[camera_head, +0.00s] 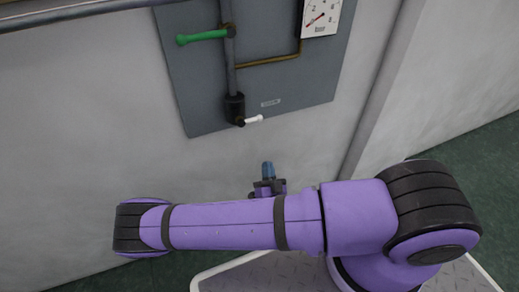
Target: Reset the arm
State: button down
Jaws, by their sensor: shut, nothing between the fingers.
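My purple arm is folded across the lower part of the head view, with its long link lying level from left to right. My gripper (267,169) shows just above the middle of that link, with dark body and bluish fingertips pointing up. It is shut and empty, clear of the panel above it. The arm hides the lower part of the wrist.
A grey wall panel (195,100) carries a vertical pipe, a green lever handle (203,37), a small white lever (252,119) and a pressure gauge (321,17). A grey pipe (70,12) crosses the top left. Green floor (465,155) shows at right.

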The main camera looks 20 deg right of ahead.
jog(key=shift+s, duration=0.1)
jog(key=s+d+r+n+g+h, duration=0.2)
jog(key=d+r+n+g+h, duration=0.15)
jog(key=r+n+g, duration=1)
jog(key=s+d+r+n+g+h, duration=0.2)
jog(key=d+r+n+g+h, duration=0.15)
jog(key=r+n+g, duration=1)
jog(key=s+r+m+t+y, duration=0.4)
jog(key=s+r+m+y, duration=0.2)
jog(key=r+m, duration=0.3)
jog(key=s+a+r+m+t+y, duration=0.1)
jog(key=s+r+m+t+y, duration=0.3)
jog(key=s+r+m+y, duration=0.3)
notch_tip(320, 180, up, 5)
jog(key=s+m, duration=0.1)
jog(key=m, duration=0.2)
jog(key=shift+f+t, duration=0.2)
jog(key=shift+t, duration=0.2)
jog(key=shift+s+a, duration=0.1)
